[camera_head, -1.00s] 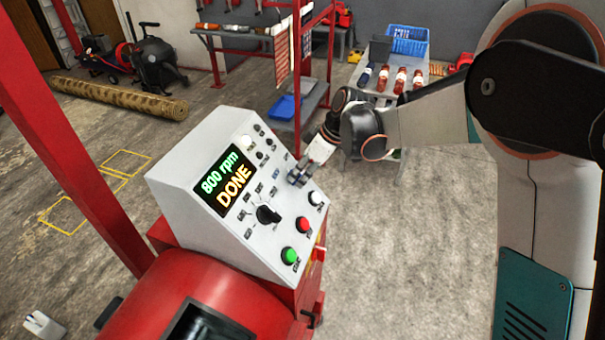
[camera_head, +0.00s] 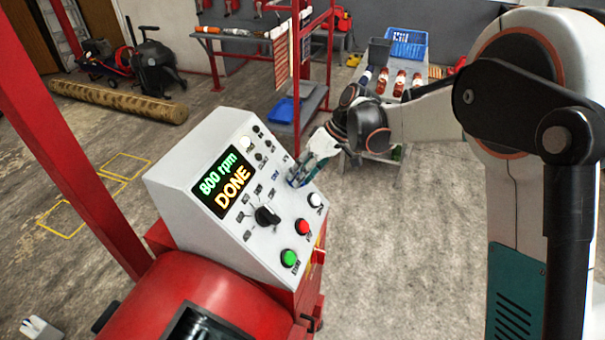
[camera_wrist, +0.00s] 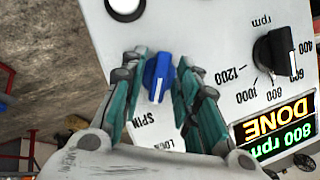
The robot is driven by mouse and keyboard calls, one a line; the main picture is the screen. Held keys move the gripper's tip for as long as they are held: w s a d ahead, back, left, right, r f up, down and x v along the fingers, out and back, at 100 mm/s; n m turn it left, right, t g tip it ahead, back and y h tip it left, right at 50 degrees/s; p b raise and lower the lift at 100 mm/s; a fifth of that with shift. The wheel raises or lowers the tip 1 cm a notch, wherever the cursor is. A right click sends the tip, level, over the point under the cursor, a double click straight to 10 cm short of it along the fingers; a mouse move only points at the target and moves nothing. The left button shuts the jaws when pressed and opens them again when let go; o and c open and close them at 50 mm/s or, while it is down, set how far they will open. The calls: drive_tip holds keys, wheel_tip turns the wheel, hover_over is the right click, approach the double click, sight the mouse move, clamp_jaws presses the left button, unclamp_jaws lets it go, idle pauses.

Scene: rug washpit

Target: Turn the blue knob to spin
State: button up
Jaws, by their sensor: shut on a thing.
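The blue knob (camera_wrist: 158,77) sits on the sloped face of a white control panel (camera_head: 180,205). In the wrist view it is between the two teal-padded fingers of my gripper (camera_wrist: 157,85), which is shut on it. The knob's white line runs toward the printed word SPIN, with LOCK printed to the right of SPIN in that view. In the head view my gripper (camera_head: 301,174) meets the panel's right side and largely hides the knob. The panel's display (camera_head: 224,183) reads 800 rpm and DONE.
A black rpm dial (camera_head: 267,215) is beside the knob, with red (camera_head: 303,227), green (camera_head: 289,258) and white (camera_head: 315,199) buttons below. A red post (camera_head: 75,140) stands at left. A bench with bottles and a blue basket (camera_head: 406,42) is behind. The floor at right is clear.

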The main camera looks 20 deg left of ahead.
drive_tip(key=o, duration=0.7)
drive_tip(key=v, duration=1.2)
